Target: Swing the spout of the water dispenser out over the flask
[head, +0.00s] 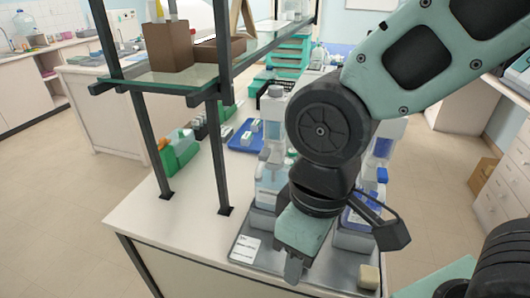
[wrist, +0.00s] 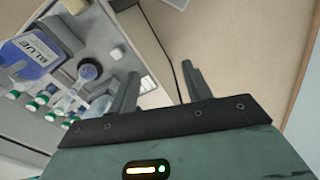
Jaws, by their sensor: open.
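My gripper (head: 293,268) hangs low over the front of a grey tray (head: 330,279) on the bench in the head view. In the wrist view its two fingers (wrist: 160,86) stand apart with nothing between them. A clear container with pale blue liquid (head: 268,188) stands on the tray just left of my arm; I cannot tell if it is the water dispenser. A small round glass vessel with blue in it (wrist: 88,70) shows in the wrist view, perhaps the flask. My arm hides much of the tray in the head view. I cannot make out the spout.
A bottle labelled BLUE (wrist: 35,55) and several green-capped bottles (wrist: 42,98) are left of the fingers. A glass shelf (head: 165,80) on dark posts stands left of my arm. A small beige block (head: 369,277) sits at the tray's right corner. Bare bench (head: 150,215) lies left.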

